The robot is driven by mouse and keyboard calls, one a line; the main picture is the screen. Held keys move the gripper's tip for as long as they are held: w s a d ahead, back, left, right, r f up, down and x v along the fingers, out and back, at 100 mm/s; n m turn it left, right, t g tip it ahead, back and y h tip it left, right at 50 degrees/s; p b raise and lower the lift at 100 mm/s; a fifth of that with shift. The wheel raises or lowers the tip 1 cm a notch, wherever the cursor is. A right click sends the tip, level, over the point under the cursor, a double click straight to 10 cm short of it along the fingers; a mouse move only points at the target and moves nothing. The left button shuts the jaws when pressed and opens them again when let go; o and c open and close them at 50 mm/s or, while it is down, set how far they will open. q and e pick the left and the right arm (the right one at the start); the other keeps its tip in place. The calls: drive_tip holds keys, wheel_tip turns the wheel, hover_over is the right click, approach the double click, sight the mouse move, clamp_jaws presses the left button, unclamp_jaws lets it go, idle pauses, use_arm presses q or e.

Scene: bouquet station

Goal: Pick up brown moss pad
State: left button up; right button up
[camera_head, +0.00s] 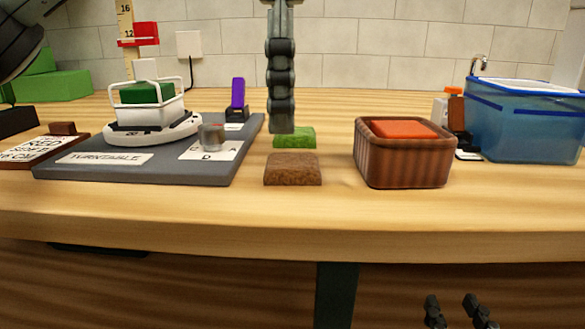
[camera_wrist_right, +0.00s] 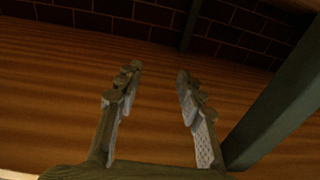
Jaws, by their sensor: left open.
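The brown moss pad (camera_head: 293,169) is a flat, rough block lying on the wooden table near its front edge. A green moss pad (camera_head: 297,138) lies just behind it. My left gripper (camera_head: 281,130) points straight down, seen edge-on, with its tips in front of part of the green pad in the picture. It appears above and behind the brown pad, apart from it. My right gripper (camera_wrist_right: 157,80) is open and empty below the tabletop; its fingertips also show at the bottom of the head view (camera_head: 457,308).
A ribbed brown planter (camera_head: 405,160) with an orange block (camera_head: 400,129) stands right of the pads. A blue bin (camera_head: 525,125) is further right. The grey turntable mat (camera_head: 130,170) with a white basket (camera_head: 148,110) is at left. Bare table lies in front of the brown pad.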

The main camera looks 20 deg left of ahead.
sight(292, 160)
use_arm(q)
drive_tip(key=f+b, duration=0.1)
drive_tip(key=f, duration=0.1)
drive_tip(key=d+f+b, duration=0.1)
drive_tip(key=f, duration=0.1)
drive_tip(key=shift+s+d+f, duration=0.1)
drive_tip(key=shift+s+f, duration=0.1)
drive_tip(key=shift+f, duration=0.35)
drive_tip(key=c, duration=0.9)
use_arm(e)
wheel_tip(292, 160, up, 9)
drive_tip(key=s+a+t+y, duration=0.1)
drive_tip(key=s+t+y, duration=0.1)
drive_tip(key=t, duration=0.3)
drive_tip(key=shift+s+f, duration=0.15)
drive_tip(key=shift+s, duration=0.15)
